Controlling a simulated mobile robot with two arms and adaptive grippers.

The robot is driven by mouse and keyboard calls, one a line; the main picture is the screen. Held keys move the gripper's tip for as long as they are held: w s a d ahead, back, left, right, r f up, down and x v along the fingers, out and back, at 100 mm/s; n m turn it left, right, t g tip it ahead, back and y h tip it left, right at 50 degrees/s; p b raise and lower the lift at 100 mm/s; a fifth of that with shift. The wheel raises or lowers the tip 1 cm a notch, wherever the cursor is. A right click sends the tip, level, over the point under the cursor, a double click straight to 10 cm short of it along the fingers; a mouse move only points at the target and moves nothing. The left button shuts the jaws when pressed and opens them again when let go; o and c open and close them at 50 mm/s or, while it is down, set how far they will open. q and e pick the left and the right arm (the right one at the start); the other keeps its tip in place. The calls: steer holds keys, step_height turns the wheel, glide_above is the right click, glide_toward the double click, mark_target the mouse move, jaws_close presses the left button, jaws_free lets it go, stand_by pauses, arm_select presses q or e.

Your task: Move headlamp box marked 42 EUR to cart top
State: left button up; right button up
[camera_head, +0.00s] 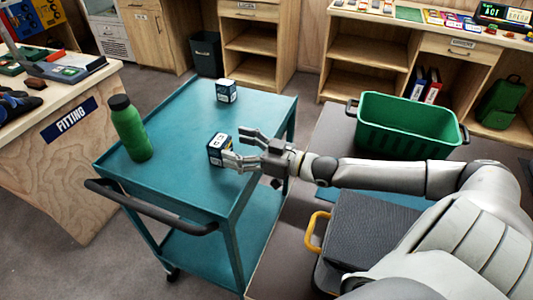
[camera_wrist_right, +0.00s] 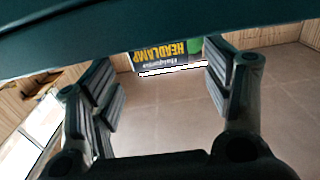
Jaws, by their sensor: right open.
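A small dark blue and white box (camera_head: 216,148) sits upright on the teal cart's top (camera_head: 180,185), near its right edge. My right gripper (camera_head: 238,149) is open beside it, with the fingertips close to its right side. Contact cannot be told. In the right wrist view, a box with yellow HEADLAMP lettering (camera_wrist_right: 165,57) appears upside down beyond and between the open fingers (camera_wrist_right: 162,85). A second similar box (camera_head: 226,91) stands at the cart's far end. The price marks are too small to read. My left gripper is not in view.
A green bottle (camera_head: 130,128) with a black cap stands on the cart's left part. The cart's dark push handle (camera_head: 150,207) is at the near end. A green crate (camera_head: 408,122) and a dark case with a yellow handle (camera_head: 365,232) are at the right. The cart's middle is clear.

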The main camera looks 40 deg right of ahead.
steer(key=p+v, duration=0.2)
steer(key=v, duration=0.6)
steer(key=shift+s+d, duration=0.2)
steer(key=shift+s, duration=0.05)
stand_by(0.4)
